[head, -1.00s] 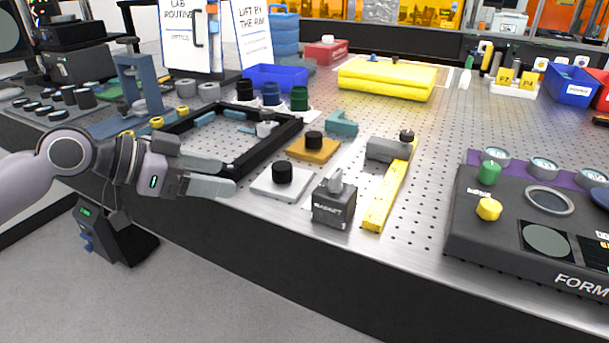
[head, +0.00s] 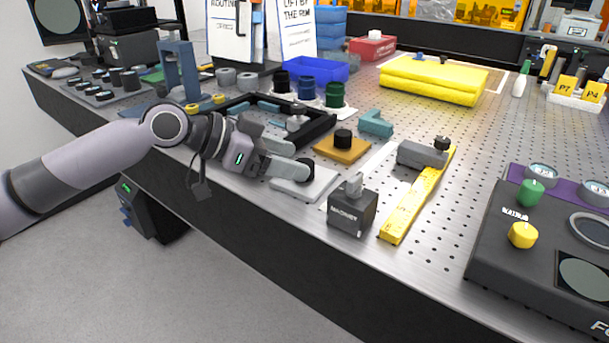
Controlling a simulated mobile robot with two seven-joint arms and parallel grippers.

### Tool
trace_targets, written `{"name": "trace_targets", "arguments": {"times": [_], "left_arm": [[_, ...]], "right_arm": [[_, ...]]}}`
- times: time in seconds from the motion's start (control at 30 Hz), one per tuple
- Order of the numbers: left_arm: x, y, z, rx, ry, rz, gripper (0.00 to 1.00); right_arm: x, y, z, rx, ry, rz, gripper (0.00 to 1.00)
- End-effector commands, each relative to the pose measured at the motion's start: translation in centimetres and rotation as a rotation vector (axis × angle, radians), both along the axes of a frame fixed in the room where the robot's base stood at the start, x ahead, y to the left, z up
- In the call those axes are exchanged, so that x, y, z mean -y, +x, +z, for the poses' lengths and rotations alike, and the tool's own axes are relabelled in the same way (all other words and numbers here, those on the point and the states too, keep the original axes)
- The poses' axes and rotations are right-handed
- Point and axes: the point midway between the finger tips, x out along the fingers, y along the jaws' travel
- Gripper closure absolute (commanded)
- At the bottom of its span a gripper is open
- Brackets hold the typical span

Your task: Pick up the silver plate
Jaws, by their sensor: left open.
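The silver plate (head: 312,190) is a flat, light square with a black knob (head: 306,167) on top, lying near the front edge of the table. My left gripper (head: 300,163) reaches in from the left, low over the plate, with its jaws apart and its fingertips at the knob. The fingers hide the plate's left part and some of the knob. I cannot tell whether they touch the knob. My right gripper is out of view.
An orange plate (head: 342,151) with a black knob lies behind. A black frame (head: 322,130) is behind the gripper.

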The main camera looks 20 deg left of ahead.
Motion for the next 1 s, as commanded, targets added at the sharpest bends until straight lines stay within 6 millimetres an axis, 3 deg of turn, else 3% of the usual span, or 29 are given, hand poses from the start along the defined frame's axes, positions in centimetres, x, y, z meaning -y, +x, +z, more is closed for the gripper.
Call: {"name": "trace_targets", "arguments": {"times": [0.17, 0.4, 0.43, 0.47, 0.63, 1.0], "left_arm": [[1.36, 1.01, -0.89, 0.0, -0.001, 0.0, 0.31], [1.43, 1.11, -1.04, 0.0, 0.0, 0.002, 0.31], [1.43, 1.11, -1.04, 0.0, 0.0, 0.002, 0.34], [1.44, 1.1, -1.05, 0.0, 0.0, 0.002, 0.44], [1.43, 1.1, -1.04, 0.0, 0.0, 0.002, 0.99], [1.44, 1.13, -0.38, 0.005, -0.003, 0.002, 1.0]], "right_arm": [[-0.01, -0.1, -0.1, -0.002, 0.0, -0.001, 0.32], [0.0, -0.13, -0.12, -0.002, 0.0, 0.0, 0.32], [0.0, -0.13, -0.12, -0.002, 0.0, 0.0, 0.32], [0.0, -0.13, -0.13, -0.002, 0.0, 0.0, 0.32], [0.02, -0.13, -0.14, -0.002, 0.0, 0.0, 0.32], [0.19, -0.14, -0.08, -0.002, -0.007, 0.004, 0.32]]}}
